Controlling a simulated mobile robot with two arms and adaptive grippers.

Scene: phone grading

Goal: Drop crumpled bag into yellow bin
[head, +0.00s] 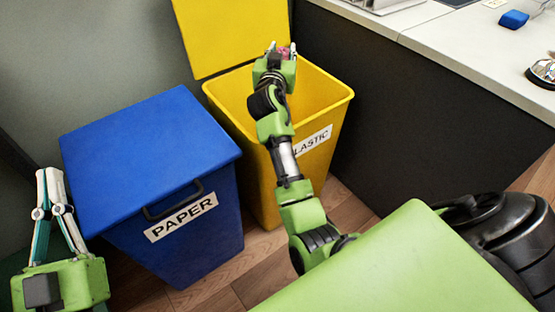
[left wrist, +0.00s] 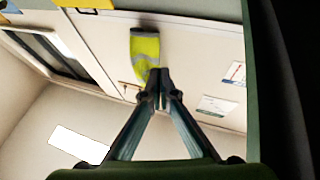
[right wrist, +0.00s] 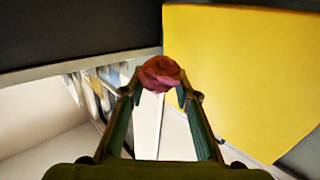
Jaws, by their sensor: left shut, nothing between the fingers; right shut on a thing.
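The yellow bin (head: 312,98) with a PLASTIC label stands open, its lid (head: 235,30) raised at the back. My right gripper (head: 280,50) is over the bin's opening, towards the back. It is shut on the crumpled bag, a small dark pink ball (head: 285,52). In the right wrist view the bag (right wrist: 159,74) sits between the fingertips, with the yellow lid (right wrist: 240,80) to the right. My left gripper (head: 50,178) is shut and empty at the far left, beside the blue bin. Its closed fingertips also show in the left wrist view (left wrist: 160,76).
A blue bin (head: 150,150) labelled PAPER, with its lid closed, stands left of the yellow bin. A white counter (head: 470,55) with a dark front (head: 430,120) is on the right. A blue object (head: 514,19) lies on the counter. Wooden floor (head: 262,262) shows in front of the bins.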

